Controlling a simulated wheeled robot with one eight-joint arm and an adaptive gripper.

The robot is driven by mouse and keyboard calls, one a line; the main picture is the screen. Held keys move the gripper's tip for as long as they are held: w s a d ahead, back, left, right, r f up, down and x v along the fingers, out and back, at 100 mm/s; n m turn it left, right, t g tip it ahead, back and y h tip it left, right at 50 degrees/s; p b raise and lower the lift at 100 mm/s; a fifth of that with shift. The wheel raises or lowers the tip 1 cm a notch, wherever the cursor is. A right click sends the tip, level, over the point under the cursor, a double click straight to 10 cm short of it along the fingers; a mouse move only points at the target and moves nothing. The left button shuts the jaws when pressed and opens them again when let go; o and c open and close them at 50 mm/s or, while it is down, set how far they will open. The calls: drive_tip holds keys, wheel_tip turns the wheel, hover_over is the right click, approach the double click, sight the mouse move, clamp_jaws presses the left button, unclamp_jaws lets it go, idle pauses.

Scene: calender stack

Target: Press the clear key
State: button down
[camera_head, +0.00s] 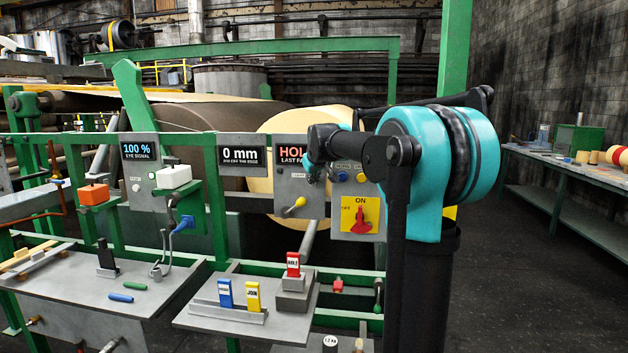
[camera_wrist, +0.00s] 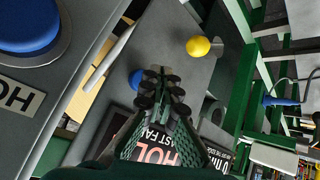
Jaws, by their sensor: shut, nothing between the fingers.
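My gripper (camera_head: 312,172) is shut and empty in front of the grey panel (camera_head: 287,207) below the display reading "HOL… LAST FA…" (camera_head: 291,154). In the wrist view, the shut fingers (camera_wrist: 162,76) point at this panel, with a small blue button (camera_wrist: 135,79) just left of the fingertips. The fingers partly cover the button, and I cannot tell whether they touch it. No word "clear" is readable, so I cannot confirm that this button is the clear key. The head view hides the button behind the gripper.
The panel to the right carries a blue button (camera_head: 342,176), a yellow button (camera_head: 361,177) and a red rotary switch (camera_head: 362,217). A "0 mm" display (camera_head: 241,155) stands left.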

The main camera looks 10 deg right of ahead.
drive_tip(key=s, duration=0.2)
drive_tip(key=s+a, duration=0.1)
drive_tip(key=s, duration=0.1)
drive_tip(key=shift+a, duration=0.2)
drive_tip(key=shift+s, duration=0.1)
idle(0.5)
drive_tip(key=s+d+f+m+g, duration=0.2)
drive_tip(key=s+f, duration=1.5)
drive_tip(key=s, duration=0.2)
drive_tip(key=s+d+f+m+g, duration=0.1)
drive_tip(key=s+d+f+g, duration=0.1)
drive_tip(key=s+f, duration=1.5)
drive_tip(key=s+g, duration=0.1)
drive_tip(key=s, duration=0.2)
drive_tip(key=shift+s+d+f+m, duration=0.2)
drive_tip(key=shift+d+f+m, duration=0.05)
drive_tip(key=shift+f+m, duration=0.15)
